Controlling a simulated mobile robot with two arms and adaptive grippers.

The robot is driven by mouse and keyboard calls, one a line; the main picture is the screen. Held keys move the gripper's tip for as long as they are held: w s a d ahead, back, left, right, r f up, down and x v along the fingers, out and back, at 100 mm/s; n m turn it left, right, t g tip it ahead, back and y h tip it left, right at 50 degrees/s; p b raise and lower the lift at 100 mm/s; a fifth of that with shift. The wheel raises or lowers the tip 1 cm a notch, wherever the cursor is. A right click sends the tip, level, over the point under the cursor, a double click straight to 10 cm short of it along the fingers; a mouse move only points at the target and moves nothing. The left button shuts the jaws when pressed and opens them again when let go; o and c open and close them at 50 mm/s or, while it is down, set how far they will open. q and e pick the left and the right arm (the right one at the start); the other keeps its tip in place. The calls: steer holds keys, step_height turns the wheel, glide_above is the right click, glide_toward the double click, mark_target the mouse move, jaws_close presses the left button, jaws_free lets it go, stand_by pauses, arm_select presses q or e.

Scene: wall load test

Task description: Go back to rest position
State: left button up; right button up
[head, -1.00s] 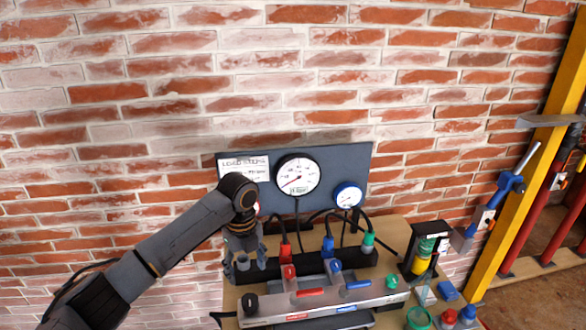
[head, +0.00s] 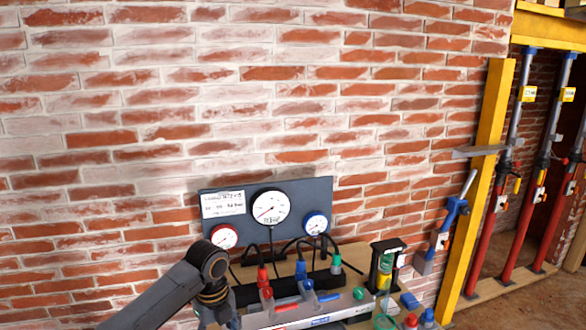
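My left arm comes in from the lower left in the head view. Its gripper (head: 216,312) points down at the left end of the grey manifold on the workbench, cut by the bottom edge. I cannot tell its finger opening, nor whether it touches the manifold. My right arm and gripper are out of view. Behind the gripper stands a dark gauge panel (head: 331,190) with a large white gauge (head: 270,207), a red-rimmed gauge (head: 224,237) and a blue-rimmed gauge (head: 315,223).
The manifold (head: 335,309) carries red and blue levers, with hoses behind it. A black stand with a green-yellow cylinder (head: 384,268) is at the right. A yellow post (head: 487,170) and red props (head: 497,225) stand further right. The brick wall is close behind the bench.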

arm_select(q)
steer(key=s+d+f+n+t+h, duration=0.1)
steer(key=s+d+f+n, duration=0.4)
steer(key=s, duration=0.3)
steer(key=s+d+f+n+t+h, duration=0.1)
steer(key=s+d+f+n+h, duration=0.15)
steer(key=s+f+n, duration=0.45)
steer(key=s+a+r+n+t+y, duration=0.1)
steer(key=s+a+n+y, duration=0.1)
steer(key=s+a+n, duration=0.5)
steer(key=s+a+r+n+t+y, duration=0.1)
steer(key=s+a+n, duration=0.45)
steer(key=s, duration=0.35)
step_height(320, 180, down, 29)
steer(key=s+g, duration=0.2)
steer(key=s+a+f+g+b, duration=0.1)
steer(key=s+a+f, duration=0.1)
steer(key=s+f, duration=1.2)
steer(key=shift+s+f, duration=0.3)
steer(key=shift+s, duration=0.8)
steer(key=shift+a+y, duration=0.1)
steer(key=shift+y, duration=0.15)
